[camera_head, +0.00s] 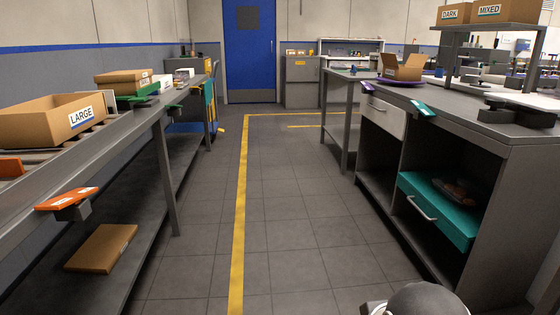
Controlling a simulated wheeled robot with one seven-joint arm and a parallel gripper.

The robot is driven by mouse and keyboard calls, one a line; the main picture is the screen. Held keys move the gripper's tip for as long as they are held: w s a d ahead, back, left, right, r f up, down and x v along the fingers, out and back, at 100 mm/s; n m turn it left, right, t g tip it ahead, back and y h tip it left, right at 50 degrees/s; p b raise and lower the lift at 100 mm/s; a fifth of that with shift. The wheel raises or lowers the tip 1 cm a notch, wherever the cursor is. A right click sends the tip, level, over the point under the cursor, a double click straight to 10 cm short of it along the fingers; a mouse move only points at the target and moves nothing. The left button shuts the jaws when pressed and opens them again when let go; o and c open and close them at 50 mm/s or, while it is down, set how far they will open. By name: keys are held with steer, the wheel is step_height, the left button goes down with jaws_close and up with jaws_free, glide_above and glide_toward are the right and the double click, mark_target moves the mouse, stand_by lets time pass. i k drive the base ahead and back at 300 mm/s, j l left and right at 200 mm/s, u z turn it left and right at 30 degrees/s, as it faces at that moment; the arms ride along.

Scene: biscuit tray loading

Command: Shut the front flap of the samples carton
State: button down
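An open brown carton (404,68) stands on the right-hand bench towards its far end, on or beside a purple item. At least one of its flaps stands up. I see no readable samples label on it, and I cannot tell which flap is the front one. A rounded dark and pale part at the bottom edge, right of centre, looks like part of my own arm. My gripper's fingers are not in view.
The right bench (480,128) has a white drawer (383,116) and a teal drawer (436,210) that sticks out. Cartons marked DARK (453,14) and MIXED (497,11) sit on its upper shelf. A LARGE carton (50,115) is at left. The aisle floor (295,220) is clear.

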mark_target(390, 58)
steer(key=i, duration=2.3)
steer(key=j+u, duration=0.05)
